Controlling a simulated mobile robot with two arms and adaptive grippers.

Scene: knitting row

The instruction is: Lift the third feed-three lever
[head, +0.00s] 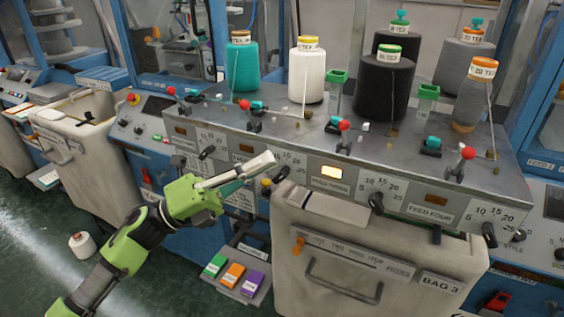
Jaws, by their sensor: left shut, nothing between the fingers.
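The third feed lever (344,127) has a red ball knob on a short dark stalk and stands on the grey machine top, behind the lit feed-three panel (331,172). A teal part sits just left of it. My left gripper (268,163) is shut and empty in front of the machine face. It is left of and lower in the picture than the third lever, apart from it, and hides part of the panel behind. My right gripper is not in view.
Similar red-knobbed levers stand at left (245,104) and right (468,153). Yarn cones, including a white one (307,75) and a black one (382,92), stand behind. A bin marked Bag 3 (400,262) stands below the panel. Dials (376,202) project from the front.

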